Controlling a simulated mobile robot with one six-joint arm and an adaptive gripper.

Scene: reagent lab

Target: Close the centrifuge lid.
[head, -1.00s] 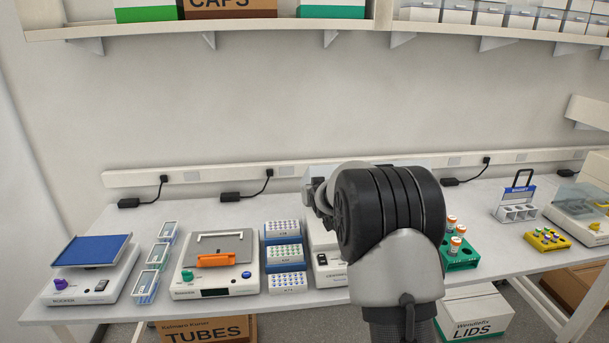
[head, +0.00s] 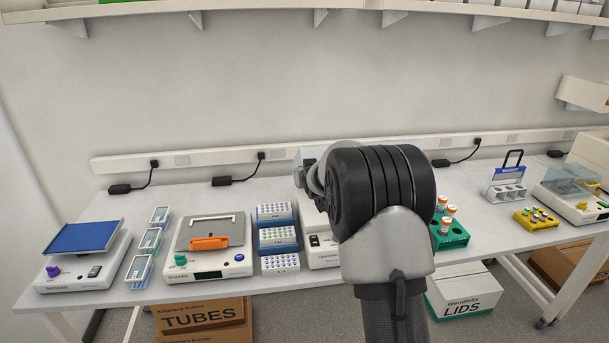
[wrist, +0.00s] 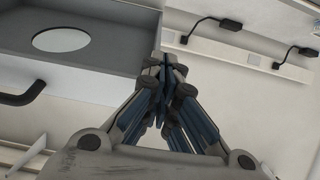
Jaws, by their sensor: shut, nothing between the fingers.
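The centrifuge (head: 323,258) stands on the bench, a white box mostly hidden behind my arm. A pale raised part, apparently its open lid (head: 309,154), shows above it beside my arm. In the wrist view a grey panel with a round pale window, apparently the lid (wrist: 100,20), fills the upper left. A black handle (wrist: 24,95) shows at the left edge. My gripper (wrist: 165,65) is shut and empty, its tips by the right edge of the grey panel; I cannot tell whether they touch it.
Left of the centrifuge stand tube racks (head: 279,238), a shaker (head: 209,262), small clear racks (head: 150,243) and a rocker (head: 82,262). Right of my arm are a green rack with capped tubes (head: 450,235), a grey carrier (head: 508,185) and a yellow rack (head: 537,218). A wall rail runs behind.

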